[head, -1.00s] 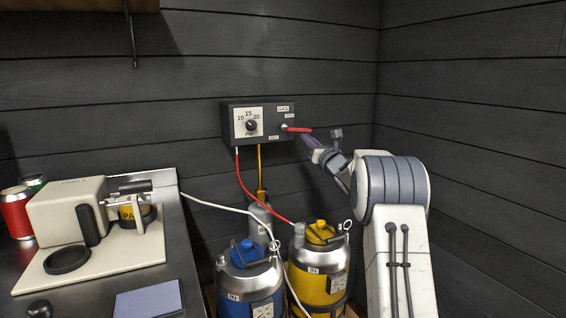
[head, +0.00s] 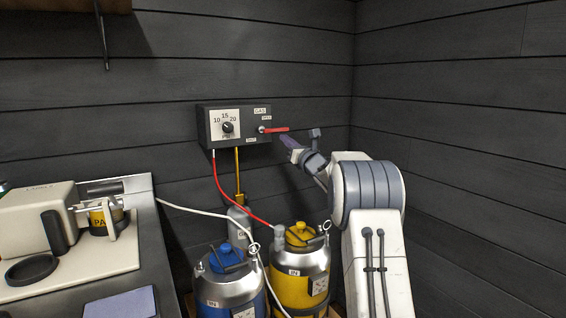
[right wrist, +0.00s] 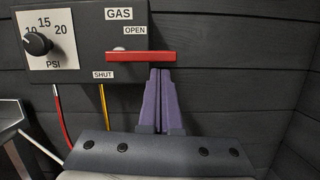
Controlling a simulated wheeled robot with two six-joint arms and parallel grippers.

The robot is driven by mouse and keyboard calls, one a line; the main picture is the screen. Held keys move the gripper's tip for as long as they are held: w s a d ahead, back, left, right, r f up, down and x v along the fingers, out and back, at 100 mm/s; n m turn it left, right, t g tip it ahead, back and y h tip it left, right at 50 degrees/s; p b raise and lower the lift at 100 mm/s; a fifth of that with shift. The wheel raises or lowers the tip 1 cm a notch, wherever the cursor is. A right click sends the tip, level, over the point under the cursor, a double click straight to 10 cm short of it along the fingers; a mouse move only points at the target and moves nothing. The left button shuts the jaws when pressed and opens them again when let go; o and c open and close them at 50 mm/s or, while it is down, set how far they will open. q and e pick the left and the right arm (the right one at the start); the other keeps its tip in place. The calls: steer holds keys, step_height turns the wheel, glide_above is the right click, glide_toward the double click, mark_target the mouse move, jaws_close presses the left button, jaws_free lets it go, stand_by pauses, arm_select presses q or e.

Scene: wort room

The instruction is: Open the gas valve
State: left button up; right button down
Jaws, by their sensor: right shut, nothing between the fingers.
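The gas valve is a red lever handle (head: 277,129) on the front of a dark grey panel box (head: 204,127) on the wall. The lever lies level, pointing right, and also shows in the right wrist view (right wrist: 142,57). The OPEN label is above it and the SHUT label below it on the left. My right gripper (head: 284,140) is shut and empty, just below the lever's outer end. In the right wrist view its purple fingers (right wrist: 158,73) are together, with tips close under the lever; I cannot tell whether they touch it. My left gripper is not in view.
The box carries a PSI dial (head: 227,128). A red hose (head: 229,196) and a yellow pipe (head: 238,175) run down from it. Blue (head: 232,290) and yellow (head: 300,287) kegs stand below. A counter (head: 147,215) with a cream machine (head: 38,218) is at left.

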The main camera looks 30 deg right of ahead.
steer(key=s+f+b, duration=0.5)
steer(key=s+f, duration=0.1)
steer(key=s, duration=0.3)
steer(key=shift+s, duration=0.35)
stand_by(0.3)
